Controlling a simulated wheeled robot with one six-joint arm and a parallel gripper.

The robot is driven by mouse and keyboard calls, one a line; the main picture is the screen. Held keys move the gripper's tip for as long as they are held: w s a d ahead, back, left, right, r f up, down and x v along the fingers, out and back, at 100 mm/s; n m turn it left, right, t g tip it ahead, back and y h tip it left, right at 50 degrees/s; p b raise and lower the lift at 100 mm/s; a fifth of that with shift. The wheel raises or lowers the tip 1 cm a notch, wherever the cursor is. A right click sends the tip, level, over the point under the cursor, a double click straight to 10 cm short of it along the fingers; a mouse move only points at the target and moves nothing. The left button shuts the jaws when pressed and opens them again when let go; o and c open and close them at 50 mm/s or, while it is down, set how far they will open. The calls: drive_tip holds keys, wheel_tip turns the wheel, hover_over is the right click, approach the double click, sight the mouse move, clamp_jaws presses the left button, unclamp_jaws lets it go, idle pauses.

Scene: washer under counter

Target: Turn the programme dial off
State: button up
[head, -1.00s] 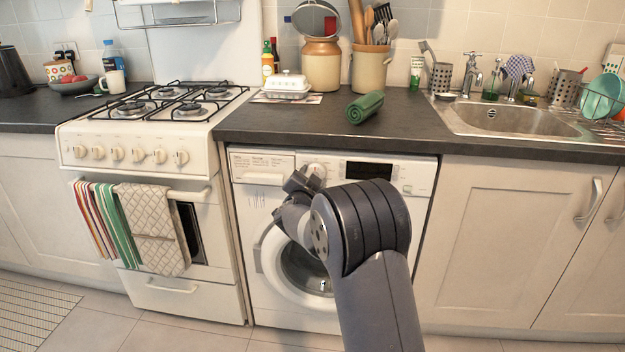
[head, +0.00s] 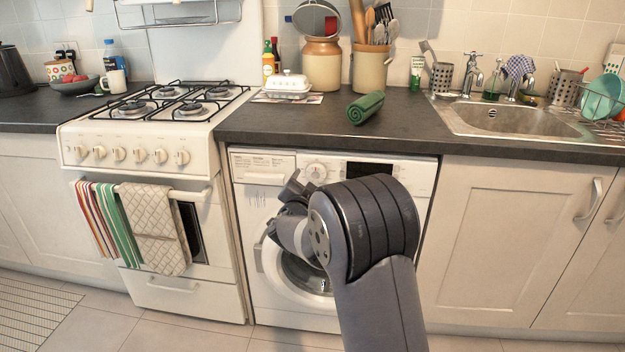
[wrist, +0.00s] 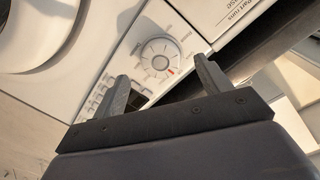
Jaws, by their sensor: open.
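The programme dial (head: 316,171) is a round white knob on the washer's control panel, left of the dark display (head: 369,170). My gripper (head: 298,185) is in front of the panel, just below and left of the dial in the head view. In the wrist view its two fingers (wrist: 160,78) are apart with nothing between them, and the dial lies beyond the gap. I see no contact with the dial.
The washer (head: 262,215) stands under the dark counter (head: 270,124), whose front edge overhangs the panel. The washer's round door is below my gripper. The cooker (head: 140,150) with hanging towels is to the left. A rolled green cloth (head: 366,108) lies on the counter above.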

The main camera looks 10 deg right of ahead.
sight(314, 176)
drive_tip(key=v, duration=0.6)
drive_tip(key=shift+s+p, duration=0.25)
drive_tip(key=shift+p, duration=0.1)
drive_tip(key=b+x, duration=0.1)
drive_tip(key=x, duration=1)
drive_tip(key=shift+a, duration=0.1)
drive_tip(key=shift+s, duration=0.1)
